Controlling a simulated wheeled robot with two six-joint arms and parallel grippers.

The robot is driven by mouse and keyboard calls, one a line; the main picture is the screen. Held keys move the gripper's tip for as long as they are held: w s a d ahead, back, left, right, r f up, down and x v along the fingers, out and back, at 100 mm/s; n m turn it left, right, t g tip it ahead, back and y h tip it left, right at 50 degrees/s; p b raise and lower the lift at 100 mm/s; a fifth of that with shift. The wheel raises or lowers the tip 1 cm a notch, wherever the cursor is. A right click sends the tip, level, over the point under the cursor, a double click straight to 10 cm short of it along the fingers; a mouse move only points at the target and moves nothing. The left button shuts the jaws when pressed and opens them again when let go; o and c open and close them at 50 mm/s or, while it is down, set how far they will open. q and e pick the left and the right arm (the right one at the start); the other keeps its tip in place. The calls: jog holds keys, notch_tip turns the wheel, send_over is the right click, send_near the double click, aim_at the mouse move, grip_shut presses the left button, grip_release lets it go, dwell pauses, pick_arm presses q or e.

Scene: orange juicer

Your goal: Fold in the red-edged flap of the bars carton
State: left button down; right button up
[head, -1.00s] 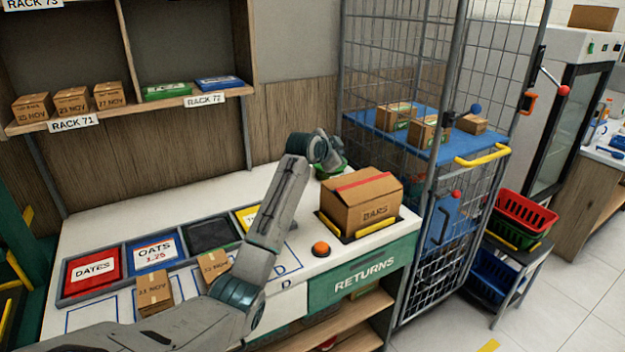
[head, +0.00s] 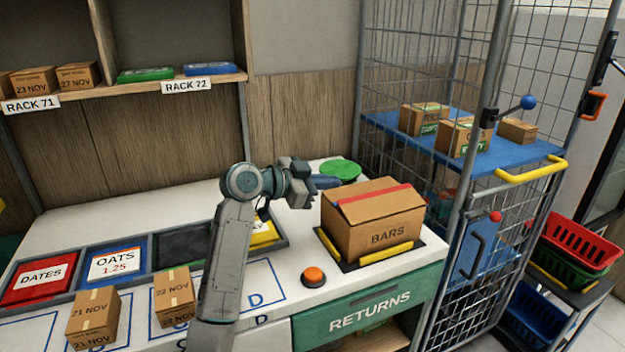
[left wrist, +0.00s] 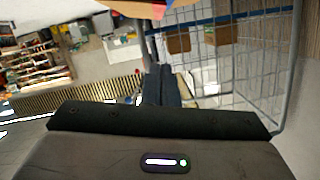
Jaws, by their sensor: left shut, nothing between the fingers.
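The bars carton (head: 376,232) stands on a dark mat with yellow edge strips at the right end of the counter. Its red-edged flap (head: 374,195) shows as a red strip across the top; I cannot tell its exact angle. My left gripper (head: 332,182) is shut and empty, with its dark fingers pointing right, close to the carton's back left top edge. I cannot tell whether they touch it. In the left wrist view the shut fingers (left wrist: 162,85) show in the middle, and a brown carton edge shows at the top. My right gripper is out of view.
A green round object (head: 341,170) stands behind the carton. An orange button (head: 314,275) is in front. Trays of dates (head: 42,273) and oats (head: 115,264) and two small cartons lie left. A wire cage (head: 470,200) stands right of the counter.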

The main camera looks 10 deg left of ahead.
aim_at(343, 201)
pick_arm(q)
jog(key=p+x, duration=0.1)
jog(key=x, duration=0.3)
jog(key=shift+w+d+r, duration=0.1)
jog(key=shift+w+d, duration=0.05)
jog(key=f, duration=0.1)
jog(key=w+f+p, duration=0.1)
jog(key=f, duration=0.1)
jog(key=shift+w+f, duration=0.2)
jog(key=shift+f, duration=0.5)
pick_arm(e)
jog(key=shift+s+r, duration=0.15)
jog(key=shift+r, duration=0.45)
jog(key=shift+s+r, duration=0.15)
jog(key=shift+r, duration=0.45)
pick_arm(q)
jog(key=shift+w+a+f+n+b, duration=0.1)
jog(key=shift+f+n+b, duration=0.15)
jog(key=shift+f+b, duration=0.1)
jog(key=shift+w+a+f+n+b, duration=0.1)
jog(key=shift+a+f+n+b, duration=0.05)
jog(key=shift+f+n+b, duration=0.15)
jog(key=shift+f+b, duration=0.15)
jog(key=shift+b, duration=0.25)
jog(key=shift+w, duration=0.15)
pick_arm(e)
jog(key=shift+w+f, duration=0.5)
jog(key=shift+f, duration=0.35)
